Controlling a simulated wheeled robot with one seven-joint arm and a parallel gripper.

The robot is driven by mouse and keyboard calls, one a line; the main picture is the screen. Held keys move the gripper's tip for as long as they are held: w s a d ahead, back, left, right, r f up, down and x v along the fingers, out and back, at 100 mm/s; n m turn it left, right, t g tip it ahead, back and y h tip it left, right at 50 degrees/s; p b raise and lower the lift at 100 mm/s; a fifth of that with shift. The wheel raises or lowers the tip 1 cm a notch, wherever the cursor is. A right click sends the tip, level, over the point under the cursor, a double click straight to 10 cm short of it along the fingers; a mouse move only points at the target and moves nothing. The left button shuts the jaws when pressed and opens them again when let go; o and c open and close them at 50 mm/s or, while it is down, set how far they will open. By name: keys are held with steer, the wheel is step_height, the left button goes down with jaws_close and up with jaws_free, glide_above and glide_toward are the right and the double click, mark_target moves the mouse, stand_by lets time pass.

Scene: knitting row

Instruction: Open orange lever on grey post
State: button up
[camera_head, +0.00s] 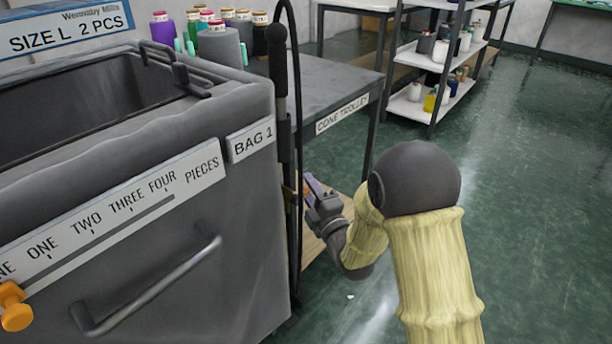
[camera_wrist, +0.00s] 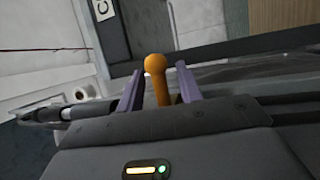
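An orange lever (camera_wrist: 156,76) with a round knob end shows in the wrist view, standing between the two purple fingers of my gripper (camera_wrist: 159,68). The fingers are apart, with a gap on either side of the knob. In the head view my gripper (camera_head: 314,187) is beside a dark grey upright post (camera_head: 281,95) at the right corner of the grey bin. A small yellowish-brown piece shows on the post by the fingertips; the lever itself cannot be made out clearly there. Its mount is hidden in the wrist view by my gripper body.
The grey bin (camera_head: 190,255) fills the left, with a bar handle (camera_head: 150,290) and another orange knob (camera_head: 14,307) on its front. A cone trolley (camera_head: 325,85) stands behind the post. A shelf rack (camera_head: 405,105) is farther back. The green floor at right is clear.

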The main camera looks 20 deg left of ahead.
steer(key=shift+x, duration=1)
steer(key=shift+c, duration=0.5)
jaws_close()
